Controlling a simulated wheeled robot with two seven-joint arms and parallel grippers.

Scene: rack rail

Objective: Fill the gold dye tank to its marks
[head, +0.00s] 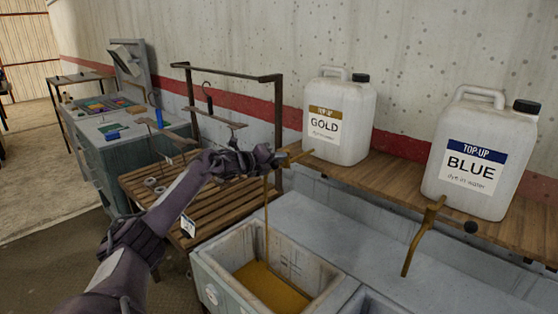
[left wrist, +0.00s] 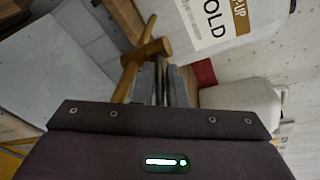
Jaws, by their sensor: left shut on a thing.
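A white jug labelled TOP-UP GOLD (head: 338,118) stands on the wooden shelf, and its brass-brown tap (head: 300,156) sticks out in front. My left gripper (head: 276,159) is shut on this tap; the tap (left wrist: 146,53) also shows between its fingers in the left wrist view. A thin gold stream (head: 266,215) falls from beside the gripper into the gold dye tank (head: 212,272). Gold liquid (head: 272,288) covers the tank's bottom part, with bare inner wall above it. Small dark marks show on the inner wall, too small to read. My right gripper is out of view.
A white jug labelled TOP-UP BLUE (head: 480,160) stands on the shelf at right, its tap (head: 424,238) hanging over the grey trough. A slatted wooden bench (head: 170,196) and a hanger rail (head: 228,74) stand left of the tank. A grey cabinet (head: 118,152) is further back.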

